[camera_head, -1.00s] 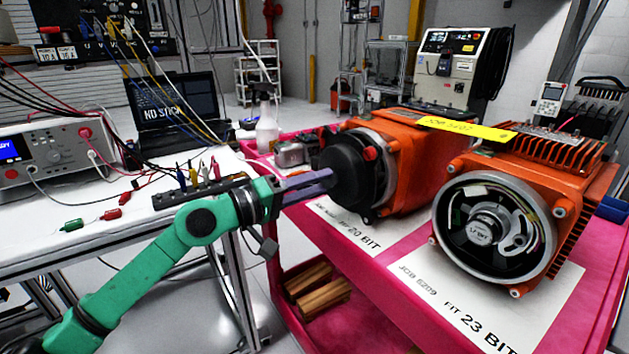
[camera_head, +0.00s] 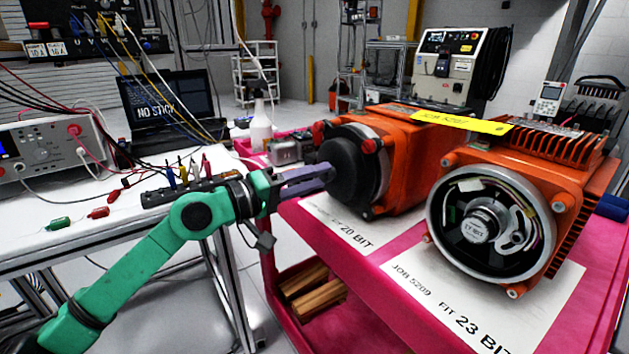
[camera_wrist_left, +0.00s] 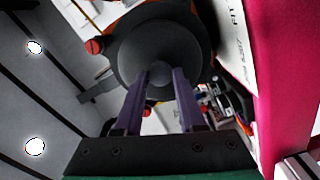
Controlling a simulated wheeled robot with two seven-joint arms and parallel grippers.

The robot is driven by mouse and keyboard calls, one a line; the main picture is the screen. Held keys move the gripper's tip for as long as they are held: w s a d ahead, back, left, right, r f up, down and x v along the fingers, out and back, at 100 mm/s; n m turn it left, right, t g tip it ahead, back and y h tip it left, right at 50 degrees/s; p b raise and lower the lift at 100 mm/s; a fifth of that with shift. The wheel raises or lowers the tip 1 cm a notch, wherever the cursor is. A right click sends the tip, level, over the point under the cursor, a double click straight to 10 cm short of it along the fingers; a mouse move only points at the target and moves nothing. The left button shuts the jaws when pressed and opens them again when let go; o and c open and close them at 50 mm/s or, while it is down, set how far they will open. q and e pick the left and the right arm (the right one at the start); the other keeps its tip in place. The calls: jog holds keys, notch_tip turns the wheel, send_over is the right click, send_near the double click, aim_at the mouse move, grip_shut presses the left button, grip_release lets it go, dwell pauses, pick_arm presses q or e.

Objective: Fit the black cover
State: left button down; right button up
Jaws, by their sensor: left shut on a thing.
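The round black cover (camera_head: 349,166) is at the front end of the left orange motor (camera_head: 402,150), above the "20 BIT" sheet. It stands upright, facing the left gripper, and covers most of that motor's end; I cannot tell whether it is fully seated. My left gripper (camera_head: 326,173) reaches in from the left, its purple fingers shut on the middle of the cover. The left wrist view shows the cover (camera_wrist_left: 160,45) between the two fingertips (camera_wrist_left: 162,73). The right orange motor (camera_head: 556,185) has an open end with its encoder (camera_head: 483,224) showing. My right gripper is not in view.
Both motors stand on a pink cart (camera_head: 388,278). A "23 BIT" sheet (camera_head: 470,300) lies before the right motor. A yellow tag (camera_head: 466,123) lies across the motor tops. The bench (camera_head: 95,220) at left holds a power supply (camera_head: 45,150), a laptop (camera_head: 170,105) and loose leads.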

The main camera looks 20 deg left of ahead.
pick_arm(q)
jog(key=shift+r, duration=0.1)
dwell(0.3)
jog(key=shift+w+d, duration=0.25)
jog(key=shift+w, duration=0.1)
dwell(0.8)
jog(key=shift+c, duration=2.1)
grip_release()
jog(key=shift+c, duration=0.5)
jog(key=shift+b, duration=0.35)
